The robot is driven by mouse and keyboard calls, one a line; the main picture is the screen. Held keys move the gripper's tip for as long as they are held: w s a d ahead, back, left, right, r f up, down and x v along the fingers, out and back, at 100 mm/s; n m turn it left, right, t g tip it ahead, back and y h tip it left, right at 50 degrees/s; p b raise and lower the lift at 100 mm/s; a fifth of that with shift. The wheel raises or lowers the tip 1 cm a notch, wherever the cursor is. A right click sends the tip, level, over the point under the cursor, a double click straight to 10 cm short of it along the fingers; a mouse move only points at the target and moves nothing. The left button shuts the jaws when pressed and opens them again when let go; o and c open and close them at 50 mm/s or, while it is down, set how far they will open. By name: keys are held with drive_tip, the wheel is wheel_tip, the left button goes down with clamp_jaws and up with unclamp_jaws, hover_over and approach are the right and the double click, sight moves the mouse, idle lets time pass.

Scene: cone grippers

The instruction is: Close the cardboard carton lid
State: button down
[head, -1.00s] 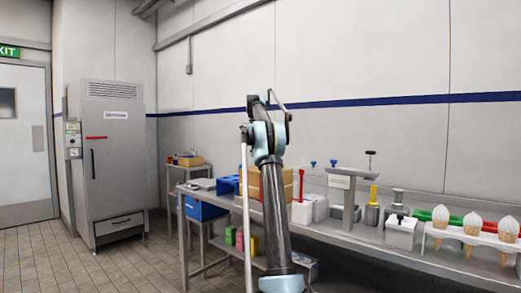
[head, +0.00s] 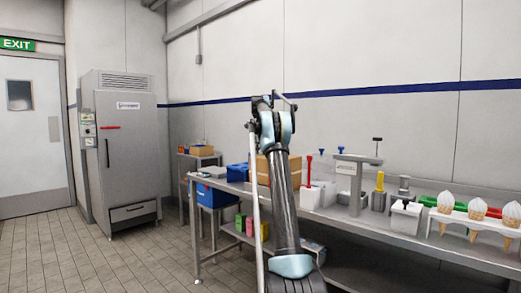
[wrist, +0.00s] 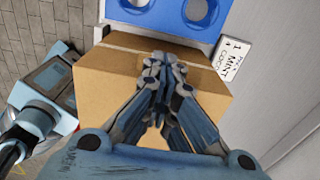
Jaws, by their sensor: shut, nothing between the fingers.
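The cardboard carton (wrist: 95,75) is a plain brown box below my gripper in the wrist view. In the head view the carton (head: 263,171) stands on the metal bench, partly hidden behind my arm. My gripper (wrist: 160,62) is shut and empty, with its fingertips over the carton's upper side. A crease runs across the carton near its far edge. I cannot tell how far the lid is closed, or whether the fingertips touch the cardboard. In the head view my arm hides the gripper.
A blue holder with round holes (wrist: 178,10) stands just beyond the carton. A white label card (wrist: 234,55) lies at its right. On the bench (head: 402,244), to the right, are dispensers and ice cream cones (head: 477,208) in a white rack. A grey cabinet (head: 127,160) stands at left.

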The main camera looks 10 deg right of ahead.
drive_tip(key=shift+w+a+f, duration=0.1)
drive_tip(key=shift+w+f, duration=0.1)
drive_tip(key=shift+f, duration=0.1)
